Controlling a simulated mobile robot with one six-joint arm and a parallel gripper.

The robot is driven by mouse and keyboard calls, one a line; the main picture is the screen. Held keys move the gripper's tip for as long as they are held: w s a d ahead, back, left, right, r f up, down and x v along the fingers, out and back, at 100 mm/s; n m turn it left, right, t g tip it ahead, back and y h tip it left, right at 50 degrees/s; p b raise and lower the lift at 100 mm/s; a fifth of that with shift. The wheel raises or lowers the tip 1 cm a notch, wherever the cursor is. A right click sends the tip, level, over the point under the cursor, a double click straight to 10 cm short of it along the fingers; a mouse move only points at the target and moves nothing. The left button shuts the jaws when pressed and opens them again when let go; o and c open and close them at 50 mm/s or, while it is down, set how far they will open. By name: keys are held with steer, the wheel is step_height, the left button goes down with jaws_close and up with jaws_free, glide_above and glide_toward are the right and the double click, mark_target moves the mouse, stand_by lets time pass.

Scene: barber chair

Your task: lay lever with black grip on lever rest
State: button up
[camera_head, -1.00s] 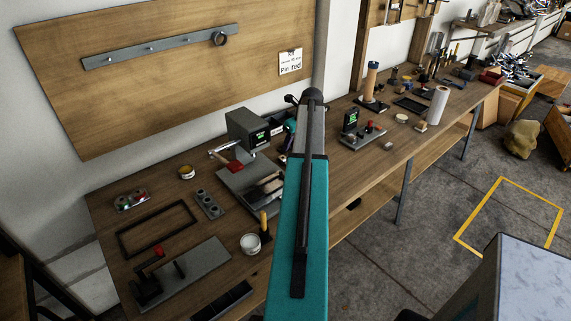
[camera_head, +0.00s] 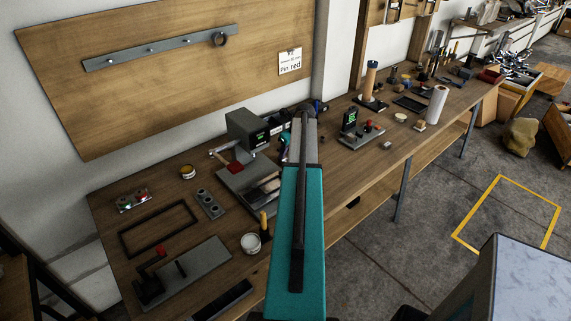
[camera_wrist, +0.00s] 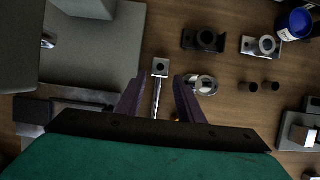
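In the wrist view, a thin silver lever-like rod (camera_wrist: 157,92) with a square, holed end lies between the fingers of my gripper (camera_wrist: 158,98). The fingers are spread, with clear gaps on both sides of the rod. The rod's near end is hidden behind the gripper body, so I cannot tell whether it has a black grip. I cannot make out which piece is the lever rest. In the head view, my arm hides the gripper and the spot below it.
A grey machine (camera_head: 246,131) with a green display stands beside my arm. A grey plate (camera_wrist: 93,58) lies left.

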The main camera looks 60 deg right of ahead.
steer(key=shift+w+f, duration=0.1)
steer(key=shift+w+d+f+p, duration=0.2)
steer(key=shift+w+f+p, duration=0.3)
steer(key=shift+f+p, duration=0.3)
steer(key=shift+p+x, duration=0.65)
steer(key=shift+x, duration=0.9)
jaws_close()
